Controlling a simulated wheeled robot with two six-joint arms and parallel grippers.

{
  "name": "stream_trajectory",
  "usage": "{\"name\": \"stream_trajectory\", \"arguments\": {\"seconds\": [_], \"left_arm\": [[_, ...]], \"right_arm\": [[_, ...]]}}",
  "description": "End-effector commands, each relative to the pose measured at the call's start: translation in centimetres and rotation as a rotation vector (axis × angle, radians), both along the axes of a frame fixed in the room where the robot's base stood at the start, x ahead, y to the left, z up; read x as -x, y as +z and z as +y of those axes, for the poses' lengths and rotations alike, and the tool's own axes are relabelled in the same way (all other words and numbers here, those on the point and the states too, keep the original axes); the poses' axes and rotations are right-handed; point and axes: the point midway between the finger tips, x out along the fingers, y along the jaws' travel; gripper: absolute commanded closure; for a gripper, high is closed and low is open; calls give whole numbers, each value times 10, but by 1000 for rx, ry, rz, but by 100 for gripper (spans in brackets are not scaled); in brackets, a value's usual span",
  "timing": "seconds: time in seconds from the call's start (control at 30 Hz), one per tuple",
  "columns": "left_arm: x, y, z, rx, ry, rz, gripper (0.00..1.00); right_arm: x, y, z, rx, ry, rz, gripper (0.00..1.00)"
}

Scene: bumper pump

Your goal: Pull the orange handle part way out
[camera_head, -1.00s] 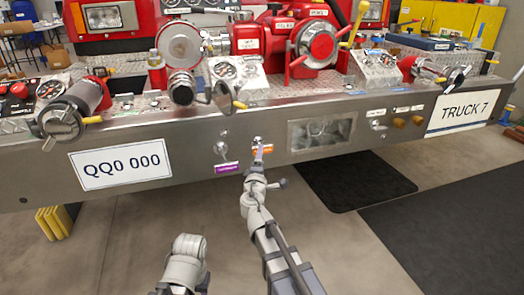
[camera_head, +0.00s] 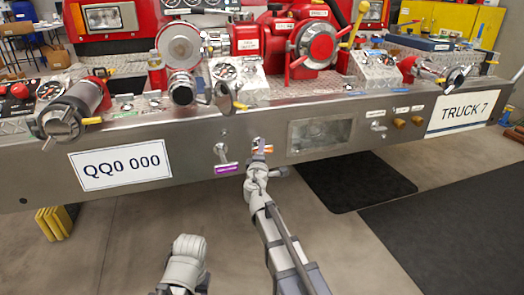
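The orange-labelled handle (camera_head: 265,148) is on the grey metal bumper panel, right of the middle of the panel's lower edge. Its label and a small part of the handle show; the rest is behind my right gripper. My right gripper (camera_head: 258,157) is at the handle, with its fingertips over or against it. I cannot tell whether the fingers are closed around it. A similar T-shaped handle with a purple label (camera_head: 226,168) stands just to the left, clear of the gripper.
A white plate reading QQ0 000 (camera_head: 121,164) is left on the bumper (camera_head: 330,155). A clear window (camera_head: 320,134) and small brass knobs (camera_head: 400,122) are to the right. Red pump valves (camera_head: 313,43) stand above. The floor in front is open, with black mats (camera_head: 355,182).

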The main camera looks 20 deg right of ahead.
Motion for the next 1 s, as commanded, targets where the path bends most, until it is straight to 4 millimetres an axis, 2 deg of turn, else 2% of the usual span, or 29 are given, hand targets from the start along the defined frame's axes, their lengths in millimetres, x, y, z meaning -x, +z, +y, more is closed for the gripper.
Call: {"name": "stream_trajectory", "arguments": {"seconds": [0.03,0.3,0.33,1.0], "left_arm": [[0,0,0,0,0,0,50],[0,0,0,0,0,0,50],[0,0,0,0,0,0,50],[0,0,0,0,0,0,50]], "right_arm": [[0,0,0,0,0,0,68],[0,0,0,0,0,0,99],[0,0,0,-1,0,0,100],[0,0,0,-1,0,0,100]]}}
